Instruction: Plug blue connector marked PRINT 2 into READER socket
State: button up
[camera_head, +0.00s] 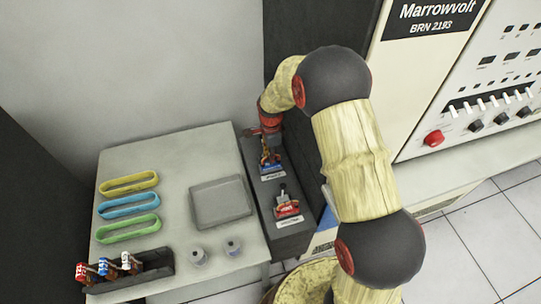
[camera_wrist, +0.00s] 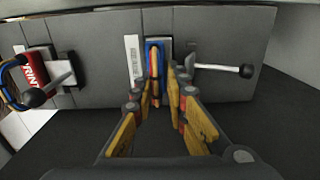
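A blue connector (camera_wrist: 148,52) with an orange-and-blue cable stands at the socket on the dark panel (camera_wrist: 100,60), beside a white label too blurred to read. It also shows at the upper socket in the head view (camera_head: 270,158). My gripper (camera_wrist: 160,86) has one finger on each side of this connector. A narrow gap seems to show at the right finger, so I cannot tell whether the fingers press on it. How deep the connector sits, and its marking, are not clear. A lever with a black knob (camera_wrist: 246,71) points right beside this socket.

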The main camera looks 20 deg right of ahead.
jog(key=shift+o, duration=1.4)
notch_tip(320, 180, up, 12)
jog(key=shift+s, duration=0.15)
jog(key=s+r+n+t, duration=0.2)
jog(key=s+r+n, duration=0.7)
jog(key=s, duration=0.6)
jog(key=s+r+n+t, duration=0.3)
jog(key=s+r+n, duration=0.6)
jog(key=s, duration=0.5)
jog(key=v, duration=0.2)
jog(key=shift+r, duration=0.45)
